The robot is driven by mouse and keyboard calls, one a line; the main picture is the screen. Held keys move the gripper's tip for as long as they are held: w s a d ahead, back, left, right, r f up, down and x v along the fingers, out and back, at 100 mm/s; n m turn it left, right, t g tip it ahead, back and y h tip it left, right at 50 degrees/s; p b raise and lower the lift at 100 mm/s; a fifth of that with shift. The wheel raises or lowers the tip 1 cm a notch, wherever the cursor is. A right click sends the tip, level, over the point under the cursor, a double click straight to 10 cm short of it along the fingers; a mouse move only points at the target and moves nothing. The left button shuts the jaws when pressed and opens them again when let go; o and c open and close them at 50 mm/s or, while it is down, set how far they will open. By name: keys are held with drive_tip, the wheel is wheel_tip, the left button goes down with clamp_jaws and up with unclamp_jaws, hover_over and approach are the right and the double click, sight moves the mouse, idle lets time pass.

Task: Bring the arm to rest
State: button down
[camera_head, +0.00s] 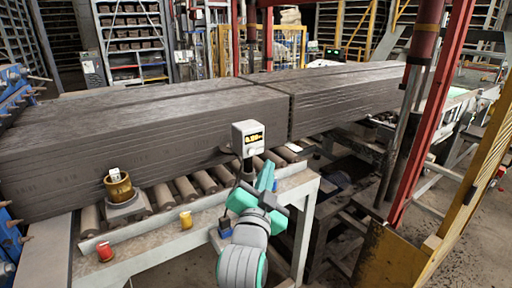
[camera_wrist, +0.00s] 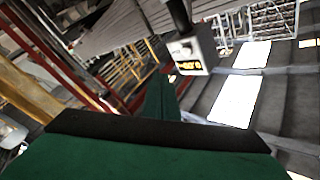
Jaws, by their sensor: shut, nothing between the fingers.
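My gripper (camera_head: 264,178) is raised over the front edge of the roller table (camera_head: 205,245), at the lower middle of the head view. Its green fingers are together and hold nothing. In the wrist view the green gripper parts (camera_wrist: 160,98) fill the bottom and middle. A white display box (camera_head: 248,138) with lit yellow digits stands on a post just behind my gripper in the head view. It also shows in the wrist view (camera_wrist: 187,56), tilted. I cannot tell the exact gap between the gripper and the box.
Long grey clay slabs (camera_head: 130,145) lie behind the rollers. A brass pot (camera_head: 118,187) stands on a scale (camera_head: 124,209) at left. A red post (camera_head: 432,110) and a yellow panel (camera_head: 392,256) are at right.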

drive_tip(key=s+f+n+g+y, duration=0.15)
drive_tip(key=s+f, duration=0.35)
drive_tip(key=f, duration=0.5)
drive_tip(key=s+f+n, duration=0.3)
drive_tip(key=s+f, duration=0.2)
drive_tip(key=f, duration=0.5)
drive_tip(key=s+f+n+y, duration=0.15)
drive_tip(key=s+f, duration=0.25)
drive_tip(key=f, duration=0.6)
drive_tip(key=s+f+n, duration=0.1)
drive_tip(key=s+f, duration=0.2)
drive_tip(key=s, duration=0.7)
drive_tip(key=s+f+n+g, duration=0.1)
drive_tip(key=s+f, duration=0.2)
drive_tip(key=s, duration=0.8)
drive_tip(key=s+f+n+g, duration=0.1)
drive_tip(key=s+f, duration=0.2)
drive_tip(key=s, duration=0.7)
drive_tip(key=shift+s+d+f, duration=0.2)
drive_tip(key=shift+s, duration=0.05)
drive_tip(key=shift+a+g, duration=0.1)
drive_tip(key=shift+g, duration=0.15)
